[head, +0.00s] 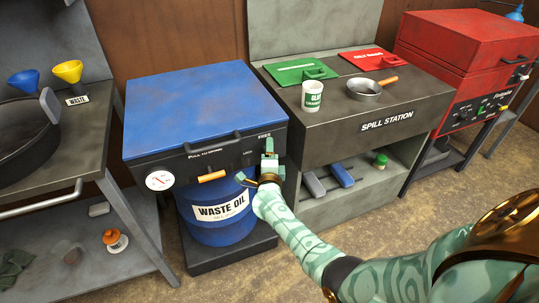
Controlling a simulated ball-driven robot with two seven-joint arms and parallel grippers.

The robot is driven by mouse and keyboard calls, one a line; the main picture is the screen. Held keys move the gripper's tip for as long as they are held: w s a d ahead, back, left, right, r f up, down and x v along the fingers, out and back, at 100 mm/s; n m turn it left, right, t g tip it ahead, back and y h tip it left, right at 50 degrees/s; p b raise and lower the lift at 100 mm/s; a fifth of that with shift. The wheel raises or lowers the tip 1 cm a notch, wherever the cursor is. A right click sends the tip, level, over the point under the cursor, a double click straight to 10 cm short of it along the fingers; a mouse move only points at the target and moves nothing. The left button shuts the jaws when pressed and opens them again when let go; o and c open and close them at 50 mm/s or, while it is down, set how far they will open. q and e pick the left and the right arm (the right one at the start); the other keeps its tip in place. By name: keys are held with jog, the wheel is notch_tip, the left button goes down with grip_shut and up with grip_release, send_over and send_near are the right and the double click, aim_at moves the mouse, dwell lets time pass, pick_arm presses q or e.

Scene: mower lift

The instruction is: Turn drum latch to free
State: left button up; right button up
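A blue-topped waste oil cabinet (204,100) stands at left centre with a blue drum labelled "WASTE OIL" (221,208) under it. Its dark front carries the small words "FREE" and "LOCK" near the right end. My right gripper (266,170), on a pale green patterned arm from the lower right, is at that right end, just below the word "FREE". The gripper covers the latch area, so the latch's position is hidden. I cannot tell whether the fingers are open or touching the latch. My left gripper is not in view.
A bench (86,138) with funnels stands left.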

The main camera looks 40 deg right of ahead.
jog(key=o, duration=0.9)
jog(key=shift+s+a, duration=0.15)
jog(key=shift+s, duration=0.1)
pick_arm(q)
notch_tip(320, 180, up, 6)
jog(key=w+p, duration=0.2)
jog(key=p, duration=0.4)
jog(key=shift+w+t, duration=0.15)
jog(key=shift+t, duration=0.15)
pick_arm(e)
jog(key=v, duration=1.5)
jog(key=shift+s+a, duration=0.25)
jog(key=shift+s, duration=0.1)
